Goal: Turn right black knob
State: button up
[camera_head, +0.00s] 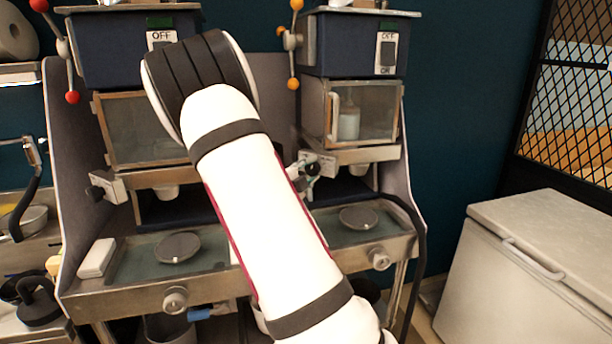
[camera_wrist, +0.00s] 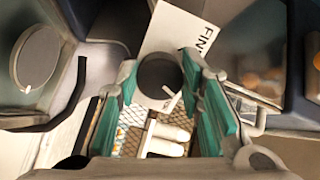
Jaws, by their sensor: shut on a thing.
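The right black knob (camera_wrist: 159,76) shows in the wrist view as a round dark disc between the teal finger pads of my gripper (camera_wrist: 164,72). My gripper is shut on the knob, with one finger on each side. In the head view, a dark knob (camera_head: 313,169) shows at the right machine, just right of my arm. My arm hides most of my gripper there. The left black knob (camera_head: 95,192) is on the left machine, apart from my gripper.
Two blue dispensing machines stand side by side over a metal counter (camera_head: 222,279) with round plates (camera_head: 359,218). A clear-fronted box (camera_head: 378,112) is above the right knob. A white chest (camera_head: 540,270) stands at the right. A white label (camera_wrist: 180,35) is near the knob.

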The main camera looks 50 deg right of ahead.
jog(key=shift+m+b, duration=1.4)
jog(key=shift+m, duration=0.8)
jog(key=o, duration=1.2)
jog(key=shift+a, duration=0.15)
jog(key=v, duration=1.1)
jog(key=shift+a, duration=0.4)
